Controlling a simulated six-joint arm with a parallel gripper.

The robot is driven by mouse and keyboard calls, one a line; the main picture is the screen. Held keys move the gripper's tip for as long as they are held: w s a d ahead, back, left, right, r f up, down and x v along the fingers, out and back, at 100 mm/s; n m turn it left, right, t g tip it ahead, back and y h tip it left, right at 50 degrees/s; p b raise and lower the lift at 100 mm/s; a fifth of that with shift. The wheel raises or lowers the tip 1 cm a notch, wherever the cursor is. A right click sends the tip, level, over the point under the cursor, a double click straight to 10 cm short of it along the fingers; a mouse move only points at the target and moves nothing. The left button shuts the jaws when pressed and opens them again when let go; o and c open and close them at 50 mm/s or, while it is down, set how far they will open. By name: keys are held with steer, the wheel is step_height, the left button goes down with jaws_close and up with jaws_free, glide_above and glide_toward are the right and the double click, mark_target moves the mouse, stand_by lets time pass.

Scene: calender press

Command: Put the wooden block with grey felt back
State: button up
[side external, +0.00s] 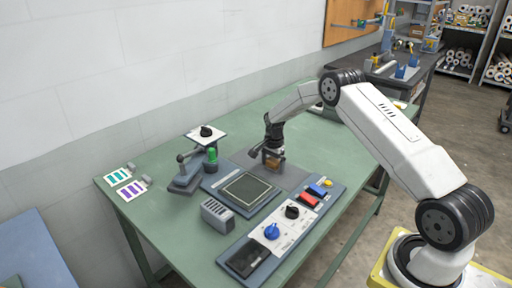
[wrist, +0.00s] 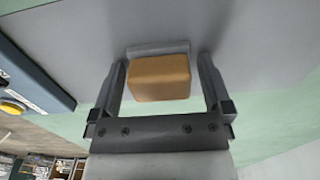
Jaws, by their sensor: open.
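The wooden block (wrist: 160,80) is orange-brown and lies between the two fingers of my gripper (wrist: 160,92) in the wrist view. A grey felt strip (wrist: 158,48) shows along its far edge. My gripper is open, with a gap between each finger and the block. In the side external view my gripper (side external: 272,158) is low over a grey mat (side external: 298,178) on the green table, and the block (side external: 273,163) shows small beneath it, partly hidden by the gripper.
A dark framed plate (side external: 247,190) lies just left of the gripper. A control panel (side external: 283,228) with blue, black and red controls is in front. A lever device (side external: 187,172) and green knob (side external: 212,155) stand at the left. Open green table (side external: 150,215) lies at the left front.

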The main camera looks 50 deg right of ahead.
mark_target(273, 160)
steer(key=shift+r, duration=0.1)
step_height(273, 160, up, 12)
stand_by(0.7)
steer(key=shift+a+r, duration=0.1)
stand_by(0.4)
steer(key=s+a+r+n+t, duration=0.1)
steer(key=s+a+r+n, duration=0.1)
steer(key=s+a+n, duration=0.4)
steer(key=s+a+r+n, duration=0.1)
steer(key=s+a+n, duration=0.2)
steer(key=a, duration=0.5)
steer(key=s+a+n, duration=0.4)
steer(key=s, duration=0.4)
steer(key=s+a+n+t, duration=0.1)
steer(key=s+a+n, duration=0.3)
steer(key=s, duration=0.4)
steer(key=shift+a+f+n+t, duration=0.3)
steer(key=shift+f+n, duration=0.15)
steer(key=shift+n, duration=0.05)
